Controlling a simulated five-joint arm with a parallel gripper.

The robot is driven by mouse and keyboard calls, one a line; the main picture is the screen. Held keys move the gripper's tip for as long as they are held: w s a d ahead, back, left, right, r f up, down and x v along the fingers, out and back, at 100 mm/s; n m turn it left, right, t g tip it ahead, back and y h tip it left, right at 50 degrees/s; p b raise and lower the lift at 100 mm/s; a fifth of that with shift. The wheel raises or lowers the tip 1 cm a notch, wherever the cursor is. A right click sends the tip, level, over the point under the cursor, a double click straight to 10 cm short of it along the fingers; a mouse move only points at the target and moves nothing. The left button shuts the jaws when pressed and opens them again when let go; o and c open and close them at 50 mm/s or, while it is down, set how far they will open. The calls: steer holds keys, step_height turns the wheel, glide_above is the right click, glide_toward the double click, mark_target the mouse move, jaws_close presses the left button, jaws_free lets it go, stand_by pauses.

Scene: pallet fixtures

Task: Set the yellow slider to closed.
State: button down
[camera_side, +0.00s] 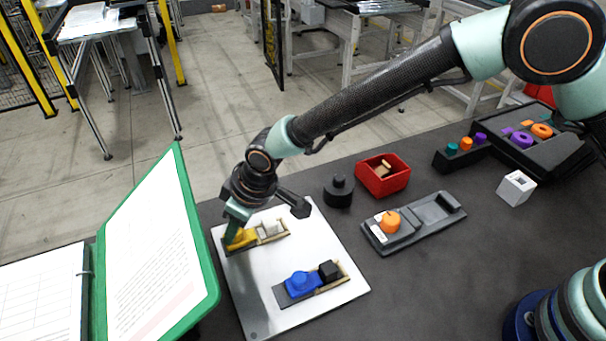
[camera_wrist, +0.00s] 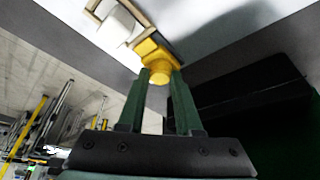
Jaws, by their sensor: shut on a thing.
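The yellow slider (camera_side: 243,240) sits at the left end of its rail fixture on the white plate (camera_side: 254,285). A white block (camera_side: 272,228) is at the right end of the same fixture, with a small gap between them. My gripper (camera_side: 236,222) comes down on the yellow slider from above and partly hides it. In the wrist view the green fingers of my gripper (camera_wrist: 159,77) are on either side of the round knob of the yellow slider (camera_wrist: 158,60), shut on it. The white block (camera_wrist: 117,24) shows beyond it.
A blue slider (camera_side: 301,284) with a black block (camera_side: 329,270) is on the same plate, nearer the camera. A black knobbed weight (camera_side: 338,191), a red bin (camera_side: 383,175) and a grey fixture with an orange knob (camera_side: 390,221) stand right. A green-edged binder (camera_side: 207,270) stands left.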

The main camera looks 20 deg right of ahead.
stand_by(0.4)
steer(key=shift+d, duration=1.05)
steer(key=c, duration=0.6)
jaws_free()
steer(key=shift+w, duration=0.1)
steer(key=shift+r, duration=0.1)
steer(key=shift+r, duration=0.15)
steer(key=v, duration=1.1)
steer(key=shift+s+d+r, duration=0.1)
steer(key=shift+s+r, duration=0.15)
steer(key=shift+s, duration=0.05)
